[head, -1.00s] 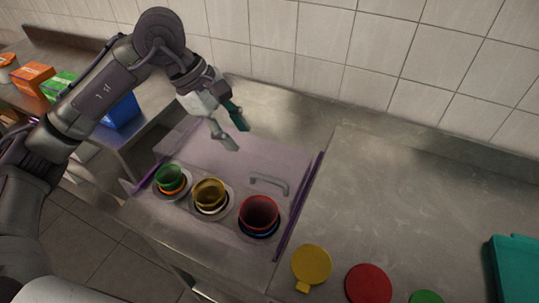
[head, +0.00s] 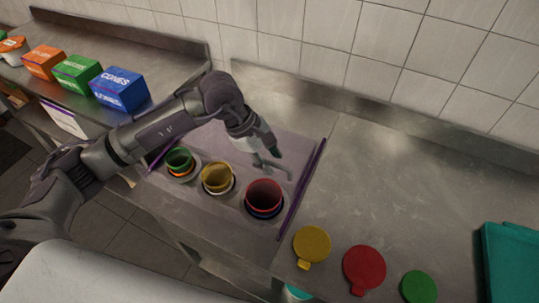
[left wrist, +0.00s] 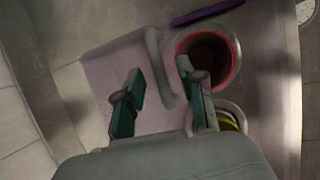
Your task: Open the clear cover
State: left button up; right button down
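The clear cover (head: 212,145) is a see-through, pinkish panel with purple side edges, lying over the counter section with the round wells. Its grey handle (head: 283,168) is a raised bar near the right edge. My left gripper (head: 266,157) is at the handle and hides its left part. In the left wrist view, the open left gripper (left wrist: 163,98) has its two green-padded fingers apart, with the handle (left wrist: 157,65) showing between and beyond them. I cannot tell whether a finger touches it. My right gripper is not in view.
Green (head: 179,159), yellow (head: 217,176) and red (head: 263,194) cups sit in the wells. Yellow (head: 312,243), red (head: 364,267) and green (head: 419,287) lids lie at the right, near a teal container (head: 508,262). Boxes (head: 120,88) stand at the back left. A tiled wall borders the back.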

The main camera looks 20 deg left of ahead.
aim_at(287, 158)
pick_arm(q)
jog(key=shift+c, duration=0.9)
grip_shut()
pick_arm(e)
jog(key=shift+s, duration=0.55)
